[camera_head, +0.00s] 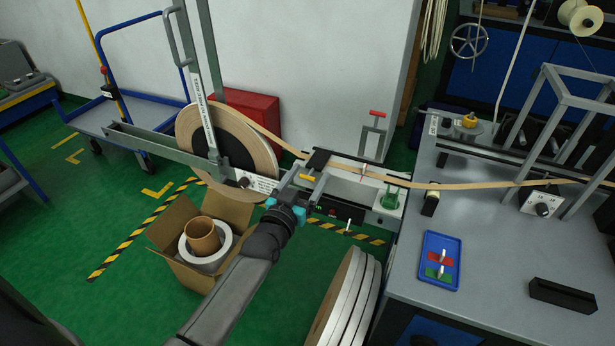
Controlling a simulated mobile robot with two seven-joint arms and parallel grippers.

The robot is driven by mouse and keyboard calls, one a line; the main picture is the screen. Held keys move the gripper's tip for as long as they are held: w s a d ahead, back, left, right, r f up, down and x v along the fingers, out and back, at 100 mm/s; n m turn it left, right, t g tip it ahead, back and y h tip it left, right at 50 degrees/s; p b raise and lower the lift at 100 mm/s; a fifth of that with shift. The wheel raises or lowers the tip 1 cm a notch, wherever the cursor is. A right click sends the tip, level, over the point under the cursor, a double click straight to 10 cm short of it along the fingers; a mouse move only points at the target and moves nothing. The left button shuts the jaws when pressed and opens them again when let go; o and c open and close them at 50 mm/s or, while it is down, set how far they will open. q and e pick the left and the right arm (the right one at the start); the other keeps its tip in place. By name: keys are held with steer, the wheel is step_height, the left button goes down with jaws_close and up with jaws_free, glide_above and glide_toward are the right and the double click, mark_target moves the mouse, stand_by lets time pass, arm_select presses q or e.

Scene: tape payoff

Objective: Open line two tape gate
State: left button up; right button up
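My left gripper (296,190) reaches in from the bottom, beside the left end of a pale tape-guide unit (352,187). Its fingers are small and dark, near a small yellow piece (307,178); I cannot tell whether they grip anything. A large tape roll (256,143) stands behind grey bars (160,146) that carry labels too small to read surely. Tan tape (445,186) runs from the roll, under a black block (319,158), and across the unit to the workbench. I cannot tell which part is the line two gate. My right gripper is out of view.
A cardboard box (175,225) with white and brown cores sits on the floor at left. Pale rolls (345,300) stand at the bottom middle. The grey workbench (492,280) holds a blue tray (427,273) and a black block (562,296). A blue cart (142,110) is behind.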

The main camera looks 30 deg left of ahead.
arm_select(q)
jaws_close()
stand_by(0.4)
